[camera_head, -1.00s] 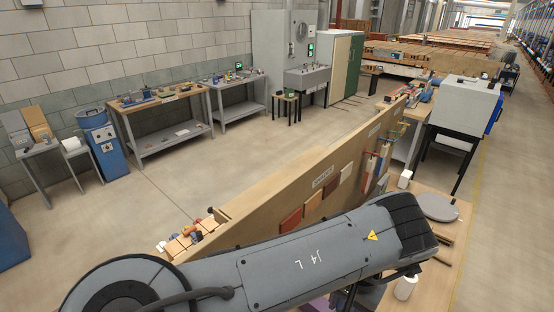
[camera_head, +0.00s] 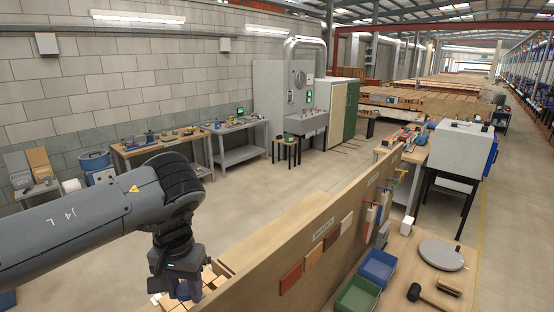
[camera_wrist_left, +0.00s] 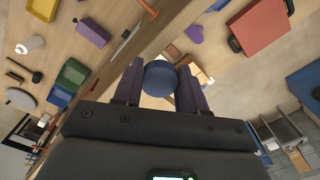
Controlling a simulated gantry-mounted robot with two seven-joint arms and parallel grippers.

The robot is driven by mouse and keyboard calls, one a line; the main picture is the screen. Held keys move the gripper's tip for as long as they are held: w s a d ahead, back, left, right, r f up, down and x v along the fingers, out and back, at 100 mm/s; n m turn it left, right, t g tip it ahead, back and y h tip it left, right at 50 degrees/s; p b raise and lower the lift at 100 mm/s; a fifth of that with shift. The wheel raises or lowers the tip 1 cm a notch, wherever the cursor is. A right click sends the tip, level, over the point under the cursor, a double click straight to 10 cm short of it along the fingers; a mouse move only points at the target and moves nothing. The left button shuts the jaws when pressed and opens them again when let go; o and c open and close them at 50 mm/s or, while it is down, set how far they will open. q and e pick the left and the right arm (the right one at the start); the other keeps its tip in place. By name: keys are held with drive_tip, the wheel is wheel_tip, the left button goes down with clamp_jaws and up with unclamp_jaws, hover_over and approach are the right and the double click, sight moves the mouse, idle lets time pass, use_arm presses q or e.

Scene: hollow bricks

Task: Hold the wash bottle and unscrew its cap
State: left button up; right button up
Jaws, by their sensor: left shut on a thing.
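My left gripper (camera_head: 185,288) hangs fingers down at the lower left of the head view, on the far side of the wooden panel. In the left wrist view its fingers (camera_wrist_left: 160,84) are shut on a blue round-topped thing (camera_wrist_left: 159,75), with a pale part below it. I cannot tell whether this is the wash bottle with its cap or another thing. A white bottle-like thing (camera_wrist_left: 30,45) stands apart on the bench in the left wrist view; I cannot tell whether it is the wash bottle. My right gripper is not in view.
The wooden panel (camera_head: 300,255) runs along the bench. Green (camera_head: 358,297) and blue (camera_head: 378,267) bins, a black-headed mallet (camera_head: 430,297) and a grey disc (camera_head: 441,254) are on the near side. A red case (camera_wrist_left: 258,28) shows in the left wrist view.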

use_arm(q)
drive_tip(key=s+d+f+m, duration=0.1)
drive_tip(key=s+d+m, duration=0.1)
drive_tip(key=s+d, duration=0.35)
drive_tip(key=s+d+f+m, duration=0.1)
drive_tip(key=s+d+m, duration=0.1)
drive_tip(key=s, duration=0.7)
drive_tip(key=w+d+n, duration=0.5)
drive_tip(key=w+d, duration=0.3)
drive_tip(key=d, duration=0.3)
drive_tip(key=s+a+f+m, duration=0.1)
drive_tip(key=a+f+m, duration=0.1)
drive_tip(key=f+m, duration=0.3)
drive_tip(key=s+a+f+m, duration=0.2)
drive_tip(key=f+m, duration=0.3)
drive_tip(key=m, duration=0.7)
drive_tip(key=shift+s+a+f, duration=0.25)
drive_tip(key=shift+a, duration=0.5)
